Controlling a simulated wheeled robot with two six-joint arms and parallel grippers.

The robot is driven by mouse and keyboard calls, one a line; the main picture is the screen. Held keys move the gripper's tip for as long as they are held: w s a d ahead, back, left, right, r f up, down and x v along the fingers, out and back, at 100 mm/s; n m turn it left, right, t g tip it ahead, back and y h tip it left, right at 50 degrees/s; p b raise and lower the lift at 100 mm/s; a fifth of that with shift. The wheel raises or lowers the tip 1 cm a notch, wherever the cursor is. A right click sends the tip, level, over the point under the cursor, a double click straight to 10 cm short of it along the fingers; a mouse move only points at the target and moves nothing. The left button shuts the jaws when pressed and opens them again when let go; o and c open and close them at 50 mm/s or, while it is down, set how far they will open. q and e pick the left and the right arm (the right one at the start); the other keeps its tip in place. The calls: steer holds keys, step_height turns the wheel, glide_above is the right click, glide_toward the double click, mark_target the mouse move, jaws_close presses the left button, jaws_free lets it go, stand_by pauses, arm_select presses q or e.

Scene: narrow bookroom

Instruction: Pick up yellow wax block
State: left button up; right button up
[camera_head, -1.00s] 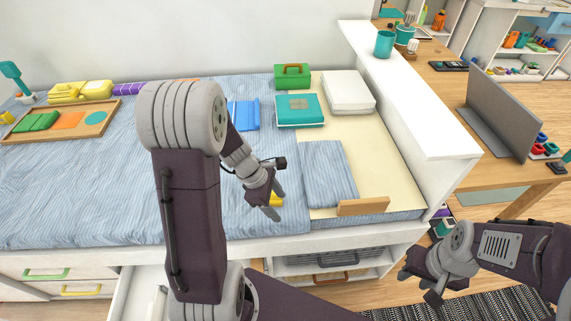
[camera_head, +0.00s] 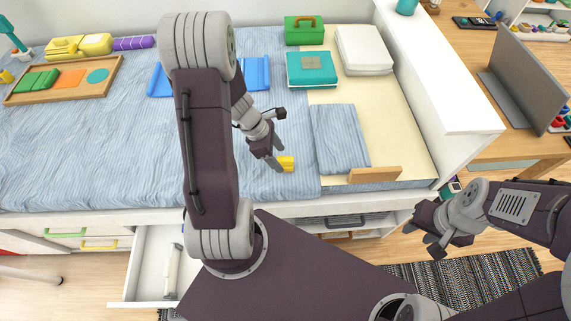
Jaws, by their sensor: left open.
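The yellow wax block (camera_head: 287,164) lies on the blue striped bedcover near the bed's front edge, just left of the cream mat. My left gripper (camera_head: 279,161) is open, with its fingertips close beside the block on its left. I cannot tell whether a finger touches it. My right gripper (camera_head: 426,237) hangs over the floor at the right, away from the block. Its fingers look spread and hold nothing that I can see.
A folded striped cloth (camera_head: 340,137) and a wooden piece (camera_head: 375,175) lie right of the block. A teal box (camera_head: 312,69), green case (camera_head: 304,31) and white stack (camera_head: 363,50) stand behind. A drawer (camera_head: 150,262) is open below. A white ledge (camera_head: 445,90) borders the right.

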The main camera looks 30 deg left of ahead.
mark_target(291, 159)
arm_select(q)
steer(key=b+x, duration=0.2)
steer(key=x, duration=0.2)
steer(key=shift+w+d+f, duration=0.1)
steer(key=shift+w+f, duration=0.05)
steer(key=shift+w, duration=0.05)
steer(key=shift+w+d+f, duration=0.15)
steer(key=shift+w+f, duration=0.05)
steer(key=shift+f, duration=0.15)
steer(key=shift+r, duration=0.1)
steer(key=shift+s, duration=0.1)
steer(key=shift+c, duration=0.3)
jaws_close()
steer(key=shift+r, duration=0.5)
steer(key=r+p, duration=0.1)
steer(key=r, duration=0.1)
steer(key=r+p, duration=0.1)
steer(key=r, duration=0.1)
steer(key=shift+d, duration=0.4)
steer(key=w+d+r+p, duration=0.2)
steer(key=d+r, duration=0.4)
steer(key=d, duration=0.4)
steer(key=shift+w+d+p, duration=0.2)
steer(key=shift+d+p, duration=0.15)
steer(key=shift+p, duration=0.4)
